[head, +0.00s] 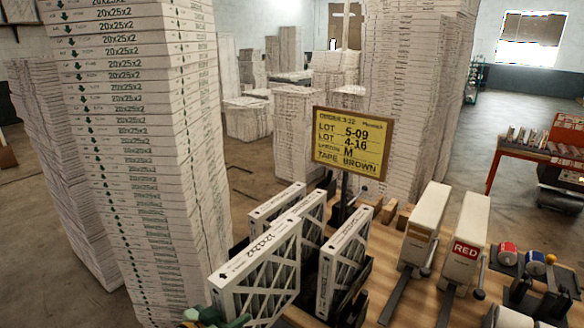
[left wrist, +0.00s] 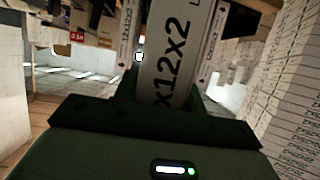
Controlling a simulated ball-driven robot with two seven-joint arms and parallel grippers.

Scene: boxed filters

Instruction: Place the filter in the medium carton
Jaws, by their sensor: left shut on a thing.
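The held filter (head: 262,272) is a white-framed pleated panel marked 12x12x2, standing roughly upright at the bottom of the head view. My left gripper (head: 216,316) is shut on its lower left edge, with its green fingers partly cut off by the frame. In the left wrist view the filter's labelled edge (left wrist: 168,60) stands between the fingers. Another filter (head: 345,258) stands upright in a dark rack (head: 352,300) to its right, and more stand behind. An order sign (head: 352,143) reads M and TAPE BROWN. I cannot make out a medium carton. My right gripper is not in view.
Tall stacks of white 20x25x2 boxes (head: 140,130) rise close on the left. Two tape dispensers (head: 425,225), one marked RED (head: 465,250), stand on the wooden bench (head: 385,262) to the right. An orange-framed table (head: 520,153) is farther right, beyond open floor.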

